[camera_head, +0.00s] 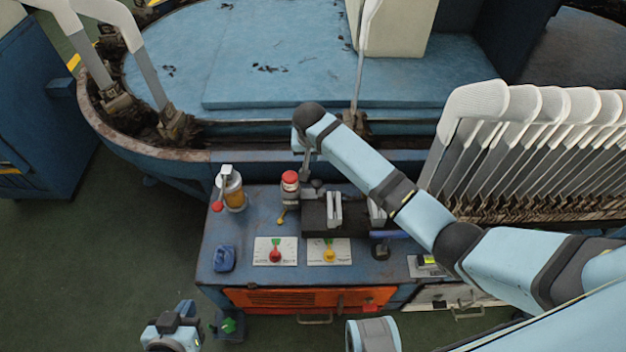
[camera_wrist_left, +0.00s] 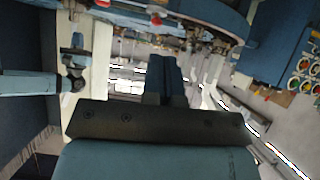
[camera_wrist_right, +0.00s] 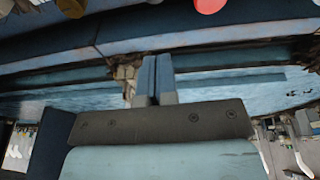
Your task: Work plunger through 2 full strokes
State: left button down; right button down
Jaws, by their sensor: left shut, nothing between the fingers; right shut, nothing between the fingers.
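A small pump with an amber cup (camera_head: 235,192) and a side lever with a red knob (camera_head: 217,206) stands at the bench's back left. A red-capped cylinder (camera_head: 290,180) stands right of it. I cannot tell which holds the plunger. My right gripper (camera_head: 305,172) is shut and empty, pointing down beside the red-capped cylinder; contact cannot be told. Its closed fingers (camera_wrist_right: 155,78) show in the right wrist view, with a red part (camera_wrist_right: 210,4) cut off at the top edge. My left gripper (camera_head: 184,310) is shut and empty, low and left, off the bench front.
The blue bench (camera_head: 215,240) carries two dial plates with a red knob (camera_head: 275,255) and a yellow knob (camera_head: 329,255), and a dark block (camera_head: 315,215). White sock boards (camera_head: 475,100) stand at right. A round machine (camera_head: 290,60) lies behind. Green floor is clear at left.

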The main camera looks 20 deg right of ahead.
aim_at(316, 184)
jog(key=b+x, duration=0.1)
jog(key=x, duration=0.3)
jog(key=b+x, duration=0.1)
jog(key=x, duration=0.3)
jog(key=s+b+x, duration=0.1)
jog(key=x, duration=0.3)
jog(key=shift+f+b, duration=0.3)
jog(key=shift+f, duration=0.15)
jog(key=shift+d+f, duration=0.1)
jog(key=shift+f, duration=0.4)
pick_arm(q)
jog(key=shift+w+d+f+t, duration=0.15)
jog(key=shift+d+f+t, duration=0.15)
jog(key=shift+f, duration=0.1)
pick_arm(e)
jog(key=shift+f, duration=0.1)
jog(key=shift+s, duration=0.1)
notch_tip(316, 184, down, 2)
jog(key=shift+f+b, duration=0.1)
jog(key=shift+b, duration=0.2)
jog(key=shift+f, duration=0.3)
pick_arm(q)
jog(key=shift+f, duration=0.1)
pick_arm(e)
jog(key=shift+s, duration=0.1)
